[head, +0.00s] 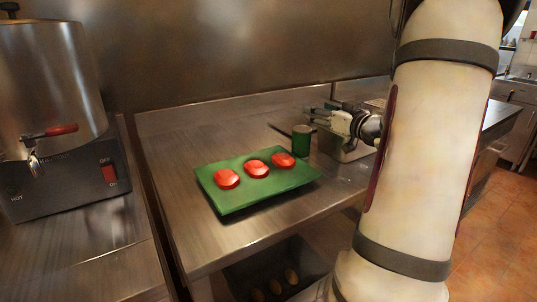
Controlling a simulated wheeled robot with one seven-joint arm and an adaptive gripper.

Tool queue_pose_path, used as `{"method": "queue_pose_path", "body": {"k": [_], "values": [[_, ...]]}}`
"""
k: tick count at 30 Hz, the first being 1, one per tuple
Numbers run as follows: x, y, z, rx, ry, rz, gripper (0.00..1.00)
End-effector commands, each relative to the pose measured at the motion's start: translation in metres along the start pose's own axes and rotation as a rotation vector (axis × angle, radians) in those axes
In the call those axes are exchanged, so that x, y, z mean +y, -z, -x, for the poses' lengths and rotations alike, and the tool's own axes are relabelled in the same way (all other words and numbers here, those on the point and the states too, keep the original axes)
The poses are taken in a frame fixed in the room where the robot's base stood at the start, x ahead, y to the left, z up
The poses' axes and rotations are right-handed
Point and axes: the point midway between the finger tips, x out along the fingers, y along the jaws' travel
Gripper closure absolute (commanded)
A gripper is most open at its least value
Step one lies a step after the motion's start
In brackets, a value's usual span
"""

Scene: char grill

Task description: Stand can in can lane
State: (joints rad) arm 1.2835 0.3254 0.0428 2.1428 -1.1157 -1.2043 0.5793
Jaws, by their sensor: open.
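A green can (301,142) with a pale top stands upright on the steel counter, just behind the right corner of the green tray. My gripper (312,117) is open and reaches in from the right, with its fingers close over the top of the can. Whether the fingers touch the can I cannot tell. A steel bin (345,151) stands just right of the can, partly hidden behind my gripper and arm. I cannot make out a marked can lane.
A green tray (232,205) holding three red round pieces (257,169) lies on the counter in front of the can. A steel hot-water urn (55,110) stands on the left counter. The counter (180,135) behind the tray is bare. A steel wall closes the back.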

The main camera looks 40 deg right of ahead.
Motion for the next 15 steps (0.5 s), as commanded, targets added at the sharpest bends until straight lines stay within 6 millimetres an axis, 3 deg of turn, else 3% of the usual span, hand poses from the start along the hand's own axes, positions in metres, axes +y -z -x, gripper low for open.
{"method": "queue_pose_path", "body": {"k": [5, 15], "values": [[0.003, -0.017, 0.003, 0.012, 0.013, -0.013, 0.40], [0.002, -0.079, 0.002, 0.012, 0.011, -0.013, 0.40]]}}
